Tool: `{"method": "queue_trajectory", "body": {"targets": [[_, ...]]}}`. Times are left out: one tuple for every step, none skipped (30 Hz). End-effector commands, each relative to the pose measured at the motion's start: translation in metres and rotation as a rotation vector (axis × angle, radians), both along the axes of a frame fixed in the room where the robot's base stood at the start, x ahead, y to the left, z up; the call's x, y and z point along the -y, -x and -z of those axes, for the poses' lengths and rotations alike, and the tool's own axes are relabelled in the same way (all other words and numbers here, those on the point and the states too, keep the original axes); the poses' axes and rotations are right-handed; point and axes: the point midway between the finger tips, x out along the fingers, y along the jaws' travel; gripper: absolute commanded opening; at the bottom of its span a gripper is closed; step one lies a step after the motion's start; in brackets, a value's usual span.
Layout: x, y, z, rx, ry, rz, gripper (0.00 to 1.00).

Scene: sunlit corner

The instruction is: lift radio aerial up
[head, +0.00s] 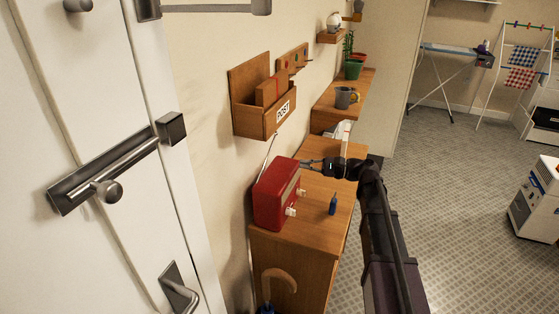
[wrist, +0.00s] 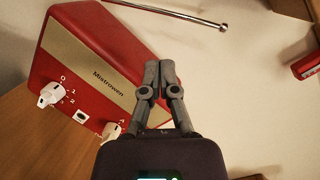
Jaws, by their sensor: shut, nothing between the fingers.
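The red radio (head: 275,196) stands on the wooden cabinet by the wall; its cream front panel and white knobs show in the wrist view (wrist: 105,55). Its aerial (head: 269,152) is a thin rod slanting up from behind the radio in the head view. In the wrist view the metal aerial (wrist: 175,14) crosses the top, ending in a small knob. My gripper (head: 305,164) is beside the radio's upper right edge. In the wrist view my gripper (wrist: 158,66) has its fingertips together with nothing between them, apart from the aerial in the picture.
A wooden letter rack (head: 262,118) hangs on the wall above. A grey mug (head: 344,98) and potted plant (head: 353,69) stand farther back. An umbrella handle (head: 281,275) rises in front.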

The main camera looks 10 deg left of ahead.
Motion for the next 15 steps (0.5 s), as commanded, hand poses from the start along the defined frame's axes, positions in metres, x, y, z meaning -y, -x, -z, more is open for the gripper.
{"method": "queue_trajectory", "body": {"targets": [[0.001, -0.01, 0.008, -0.022, -0.05, -0.001, 0.0], [0.002, -0.014, 0.007, -0.036, -0.08, -0.002, 0.0], [0.003, -0.018, 0.005, -0.052, -0.117, -0.004, 0.0], [0.004, -0.02, 0.004, -0.064, -0.144, -0.005, 0.0], [0.005, -0.023, 0.003, -0.074, -0.166, -0.007, 0.0], [0.006, -0.026, 0.001, -0.087, -0.194, -0.009, 0.0], [0.007, -0.027, 0.0, -0.095, -0.212, -0.012, 0.0], [0.008, -0.029, -0.001, -0.102, -0.228, -0.013, 0.0], [0.009, -0.03, -0.003, -0.109, -0.243, -0.015, 0.0], [0.009, -0.031, -0.004, -0.114, -0.254, -0.016, 0.0], [0.01, -0.032, -0.005, -0.117, -0.262, -0.017, 0.0], [0.01, -0.033, -0.005, -0.12, -0.268, -0.018, 0.0], [0.01, -0.033, -0.006, -0.122, -0.271, -0.018, 0.0], [0.01, -0.033, -0.007, -0.123, -0.274, -0.018, 0.0], [0.011, -0.032, -0.007, -0.123, -0.274, -0.018, 0.0]]}}
